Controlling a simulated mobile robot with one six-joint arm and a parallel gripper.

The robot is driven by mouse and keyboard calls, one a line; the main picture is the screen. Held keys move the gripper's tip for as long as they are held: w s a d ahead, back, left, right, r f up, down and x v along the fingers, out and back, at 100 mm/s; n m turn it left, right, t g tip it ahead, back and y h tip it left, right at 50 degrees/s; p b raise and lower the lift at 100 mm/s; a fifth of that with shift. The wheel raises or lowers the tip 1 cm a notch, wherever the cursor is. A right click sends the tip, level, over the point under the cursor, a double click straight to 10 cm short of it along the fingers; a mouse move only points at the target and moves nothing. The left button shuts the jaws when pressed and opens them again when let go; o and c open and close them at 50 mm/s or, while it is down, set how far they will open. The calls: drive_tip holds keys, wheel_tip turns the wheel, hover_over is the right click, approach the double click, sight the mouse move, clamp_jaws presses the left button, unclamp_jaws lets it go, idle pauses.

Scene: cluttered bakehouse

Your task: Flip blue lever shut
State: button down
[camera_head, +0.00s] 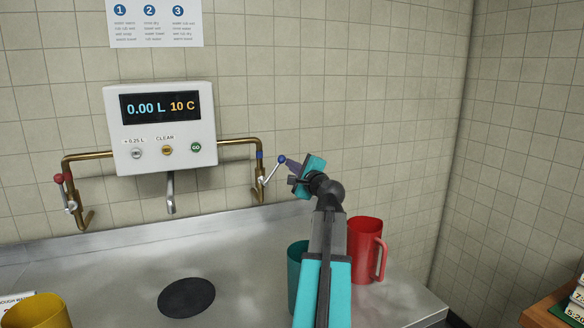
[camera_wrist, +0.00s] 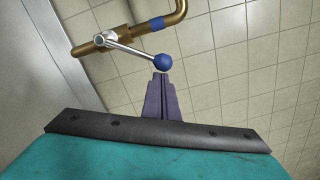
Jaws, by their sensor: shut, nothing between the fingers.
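The blue lever (camera_head: 271,172) is a silver handle with a blue ball knob, on the brass pipe right of the wall panel. In the head view it slants up and to the right from its valve. In the wrist view the lever's blue knob (camera_wrist: 163,63) sits right at the tips of my gripper (camera_wrist: 160,78). My gripper is shut and empty. In the head view my gripper (camera_head: 287,165) is just right of the knob. I cannot tell whether the fingertips touch the knob.
A red-knobbed lever (camera_head: 63,190) is on the left pipe. The panel (camera_head: 160,128) reads 0.00 L and 10 C above a spout (camera_head: 171,192). A teal jug (camera_head: 296,275) and red jug (camera_head: 365,248) stand below my arm. A yellow jug (camera_head: 36,312) is at the front left.

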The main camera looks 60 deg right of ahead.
drive_tip(key=shift+w+a+r+n+b, duration=0.35)
drive_tip(key=shift+a+r+n+b, duration=0.2)
drive_tip(key=shift+n, duration=0.3)
drive_tip(key=shift+w+a+r+n+b, duration=0.4)
drive_tip(key=shift+r+n, duration=0.1)
drive_tip(key=shift+n, duration=0.35)
drive_tip(key=shift+w+a+r+n+p, duration=0.3)
drive_tip(key=shift+w+a+r, duration=0.2)
drive_tip(key=shift+a, duration=0.25)
drive_tip(key=shift+w+a+r+n+p, duration=0.2)
drive_tip(key=shift+w+a+r+n, duration=0.2)
drive_tip(key=shift+a, duration=0.3)
drive_tip(key=shift+w, duration=0.1)
drive_tip(key=shift+d, duration=0.1)
drive_tip(key=b, duration=0.2)
approach(283, 158)
drive_tip(key=shift+s+a+r, duration=0.6)
drive_tip(key=shift+s+r, duration=0.7)
drive_tip(key=shift+s, duration=0.15)
